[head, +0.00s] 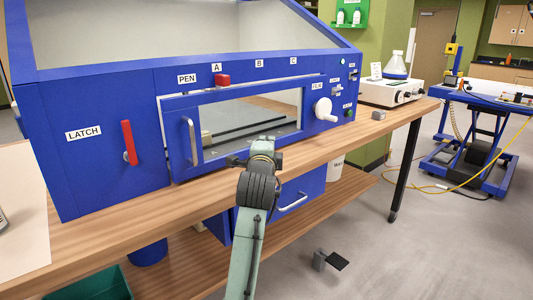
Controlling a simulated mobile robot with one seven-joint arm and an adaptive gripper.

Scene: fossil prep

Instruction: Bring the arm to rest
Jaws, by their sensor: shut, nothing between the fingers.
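My arm rises from the bottom middle of the head view. My gripper (262,148) is at its end, seen from behind, in front of the blue cabinet's lower window edge. Its fingertips are largely hidden behind its own body. It is shut and I see nothing held in it. I cannot tell whether it touches the cabinet (90,170) or is apart from it.
The cabinet stands on a wooden bench (120,235). A red lever (129,142) is by the LATCH label, and a red slider (222,80) is near A. A small grey block (379,115) and a white instrument (390,92) are at right. Floor at right is largely open; a pedal-like object (325,260) lies there.

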